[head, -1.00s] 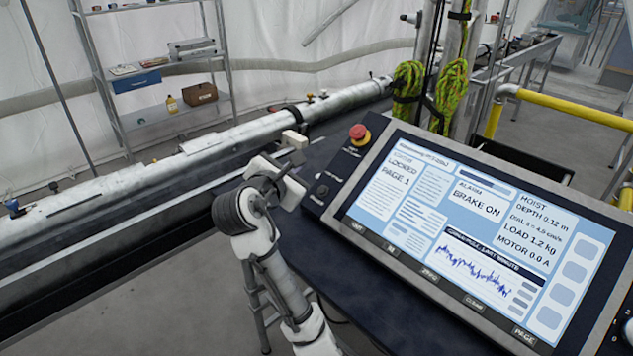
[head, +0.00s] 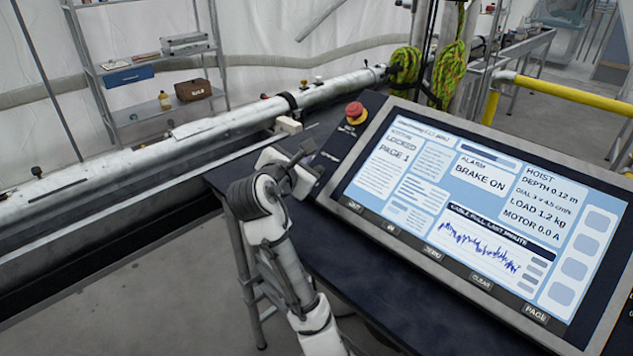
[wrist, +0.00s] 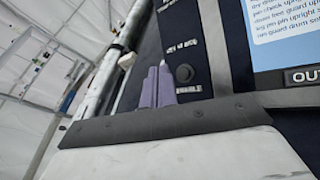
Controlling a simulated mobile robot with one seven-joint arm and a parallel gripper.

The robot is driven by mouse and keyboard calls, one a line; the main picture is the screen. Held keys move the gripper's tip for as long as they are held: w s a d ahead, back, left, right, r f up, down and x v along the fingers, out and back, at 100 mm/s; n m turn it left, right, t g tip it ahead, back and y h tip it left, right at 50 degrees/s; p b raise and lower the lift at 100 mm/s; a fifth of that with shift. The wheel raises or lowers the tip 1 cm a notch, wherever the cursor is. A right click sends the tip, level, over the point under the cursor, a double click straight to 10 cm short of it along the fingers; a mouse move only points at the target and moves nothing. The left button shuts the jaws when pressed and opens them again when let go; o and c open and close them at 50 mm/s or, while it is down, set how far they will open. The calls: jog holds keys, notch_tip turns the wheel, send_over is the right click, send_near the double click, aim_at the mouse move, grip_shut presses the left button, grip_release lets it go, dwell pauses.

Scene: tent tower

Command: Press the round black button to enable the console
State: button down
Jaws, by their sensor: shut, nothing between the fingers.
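The round black button (wrist: 184,73) sits on the dark left strip of the console (head: 350,207), above an "ENABLE" label in the wrist view. My gripper (wrist: 158,86) is shut and empty; its two purple-grey fingers lie together just left of the button, and I cannot tell whether they touch the panel. In the head view my gripper (head: 306,153) is at the console's left edge, and the button is hard to make out beside it. The console screen (head: 460,190) reads "LOCKED", "PAGE 1" and "BRAKE ON".
A red mushroom knob (head: 355,112) stands at the console's top left corner. Labelled keys such as "CLEAR" (head: 481,281) line its lower edge. A long pale pipe (head: 220,130) runs behind, with a white block (head: 289,125) near it. A yellow rail (head: 570,95) is at right.

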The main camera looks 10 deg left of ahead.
jog(key=shift+w+d+f, duration=0.2)
jog(key=shift+w+f, duration=0.15)
jog(key=shift+f, duration=0.15)
jog(key=shift+w+d+f, duration=0.2)
jog(key=shift+w+f, duration=0.1)
jog(key=shift+f, duration=0.2)
jog(key=shift+f, duration=0.1)
dwell(1.3)
jog(key=shift+w+d+f, duration=0.1)
jog(key=shift+w+f, duration=0.1)
jog(key=shift+f, duration=0.05)
jog(key=shift+w+d+f, duration=0.15)
jog(key=shift+f, duration=0.15)
dwell(0.6)
dwell(0.4)
jog(key=shift+s+a+r+p, duration=0.25)
jog(key=shift+s+r+p, duration=0.15)
jog(key=shift+r+p, duration=0.25)
jog(key=r+p, duration=0.1)
jog(key=s+a+r+p, duration=0.1)
jog(key=p, duration=0.1)
jog(key=s+r+p, duration=0.1)
jog(key=r, duration=0.1)
jog(key=shift+s+a, duration=0.2)
jog(key=shift+a, duration=0.1)
